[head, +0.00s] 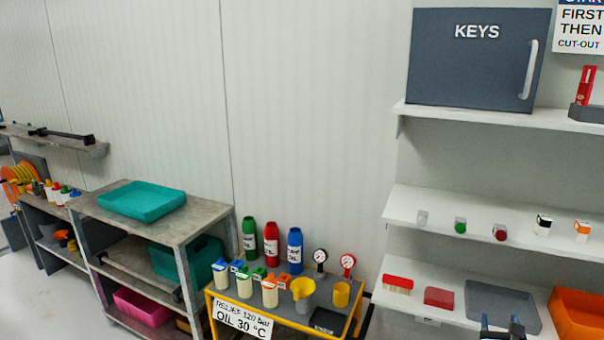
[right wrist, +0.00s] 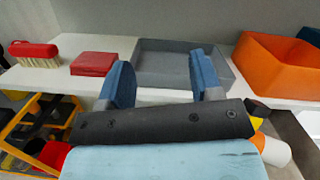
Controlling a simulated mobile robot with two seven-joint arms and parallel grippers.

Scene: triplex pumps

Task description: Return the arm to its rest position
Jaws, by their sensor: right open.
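My right gripper (head: 503,327) shows at the bottom right of the head view, in front of the lowest white shelf. In the right wrist view its two blue fingers (right wrist: 160,83) stand apart with nothing between them. Beyond the fingers lies a grey tray (right wrist: 165,56) on the shelf, also in the head view (head: 487,300). My left gripper does not show in either view.
The white shelf holds a red brush (head: 397,284), a red block (head: 438,297) and an orange bin (head: 575,318). A yellow-framed cart (head: 212,291) with bottles, jugs and gauges stands left of it. A grey cabinet (head: 475,75) marked KEYS sits above.

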